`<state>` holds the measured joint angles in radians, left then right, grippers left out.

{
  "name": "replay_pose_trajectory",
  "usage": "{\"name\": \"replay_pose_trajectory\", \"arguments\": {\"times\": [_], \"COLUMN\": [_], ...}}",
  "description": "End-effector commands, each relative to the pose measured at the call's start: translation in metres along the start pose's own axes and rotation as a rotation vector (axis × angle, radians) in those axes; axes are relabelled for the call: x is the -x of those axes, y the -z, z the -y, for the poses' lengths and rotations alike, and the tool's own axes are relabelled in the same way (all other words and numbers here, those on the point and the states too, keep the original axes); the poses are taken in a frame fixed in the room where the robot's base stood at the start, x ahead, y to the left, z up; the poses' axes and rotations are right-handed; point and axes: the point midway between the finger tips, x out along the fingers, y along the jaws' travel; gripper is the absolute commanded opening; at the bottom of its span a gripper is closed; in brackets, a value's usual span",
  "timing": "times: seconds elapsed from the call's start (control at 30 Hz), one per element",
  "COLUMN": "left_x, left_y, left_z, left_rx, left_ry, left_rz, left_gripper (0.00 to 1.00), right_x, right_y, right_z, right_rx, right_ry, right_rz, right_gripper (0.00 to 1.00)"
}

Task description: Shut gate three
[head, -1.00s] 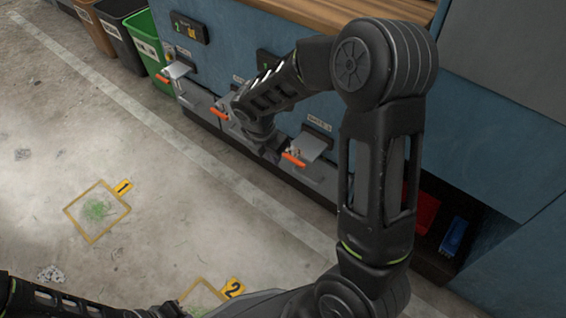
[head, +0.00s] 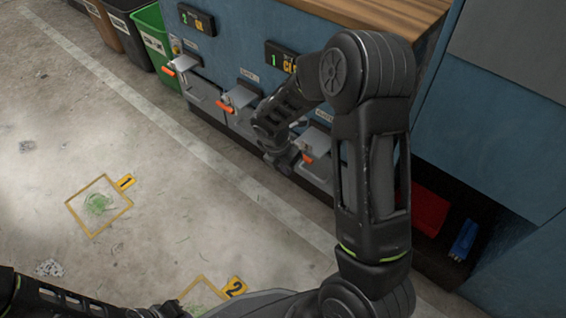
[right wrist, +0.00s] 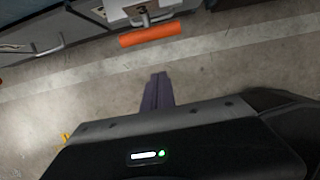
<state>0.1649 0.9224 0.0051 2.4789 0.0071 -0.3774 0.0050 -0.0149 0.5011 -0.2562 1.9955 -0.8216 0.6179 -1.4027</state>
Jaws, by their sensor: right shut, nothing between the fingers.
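Three grey gates with orange handles line the foot of a blue cabinet in the head view. The rightmost gate (head: 318,138) sits under a small label that seems to read gate 3; its flap juts out, with an orange handle (head: 309,157) at its front. My right gripper (head: 286,163) is just left of this handle, pointing down; contact cannot be told. In the right wrist view its fingers (right wrist: 157,90) are shut and empty, apart from an orange handle (right wrist: 150,34).
The middle gate (head: 238,97) and left gate (head: 186,64) also have flaps jutting out. Display panels (head: 281,56) hang above. A green bin (head: 155,45) stands at the left. A red bin (head: 428,211) sits in a recess at right.

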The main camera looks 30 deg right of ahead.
Motion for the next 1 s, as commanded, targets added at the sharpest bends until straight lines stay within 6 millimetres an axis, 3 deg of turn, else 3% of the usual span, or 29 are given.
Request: {"name": "replay_pose_trajectory", "arguments": {"times": [0.1, 0.3, 0.7, 0.87, 1.0], "left_x": [-0.007, -0.011, -0.010, 0.004, 0.023], "left_y": [0.001, 0.001, 0.001, 0.000, -0.002], "left_z": [0.002, 0.003, 0.003, -0.002, -0.008], "left_rx": [0.000, 0.000, 0.000, -0.001, -0.002], "left_ry": [0.000, 0.000, 0.000, 0.000, -0.001], "left_rz": [-0.003, -0.005, -0.005, 0.000, 0.010], "left_gripper": [0.00, 0.00, 0.00, 0.00, 0.00], "right_x": [-0.004, -0.003, -0.002, -0.003, -0.009], "right_y": [-0.020, -0.038, -0.041, -0.060, -0.091], "right_z": [0.000, 0.000, 0.000, 0.001, 0.001], "right_rx": [-0.006, -0.002, -0.001, -0.005, -0.005], "right_ry": [-0.001, -0.001, 0.000, 0.004, 0.003], "right_rz": [0.002, 0.001, 0.000, 0.000, 0.000], "right_gripper": [0.00, 0.00, 0.00, 0.00, 0.00]}}
